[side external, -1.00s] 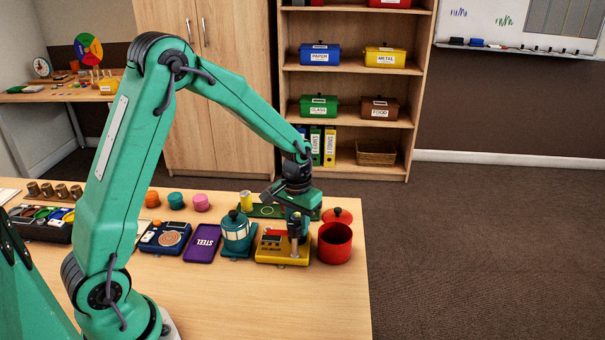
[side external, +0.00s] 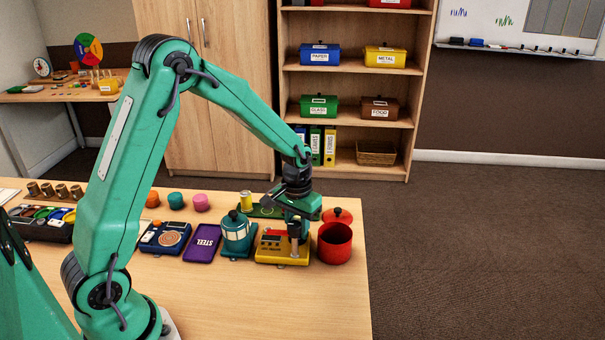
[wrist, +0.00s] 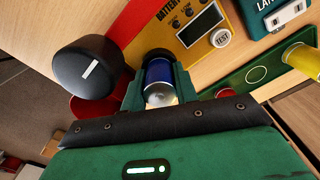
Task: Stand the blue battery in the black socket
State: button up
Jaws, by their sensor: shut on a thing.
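In the wrist view the blue battery (wrist: 158,72), with a silver end toward the camera, is between the fingers of my gripper (wrist: 160,92), which is shut on it. Its far end is at a dark round part, the black socket (wrist: 153,53), on the yellow battery tester (wrist: 188,22). I cannot tell whether that end is inside the socket or just over it. In the side view my gripper (side external: 296,236) points down over the right end of the tester (side external: 270,256). The battery and socket are too small and covered to make out there.
A red pot (side external: 335,252) stands close to the tester's right, near the table edge. A teal lantern (side external: 238,233) stands to the left. Behind is a green board (wrist: 255,76) with a yellow cylinder (wrist: 300,58). The front of the table (side external: 250,310) is clear.

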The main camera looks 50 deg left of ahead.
jog(key=o, duration=0.8)
jog(key=shift+c, duration=0.2)
jog(key=shift+r, duration=5.55)
notch_tip(320, 180, up, 6)
send_over(297, 219)
jog(key=shift+s, duration=0.1)
jog(key=s+d+r+m+t, duration=0.1)
jog(key=s+d+r+t, duration=0.1)
jog(key=s, duration=0.8)
jog(key=s+d+r+m+t, duration=0.2)
jog(key=s+t, duration=0.1)
jog(key=s, duration=0.7)
jog(key=shift+s+t, duration=0.2)
jog(key=shift+t, duration=0.1)
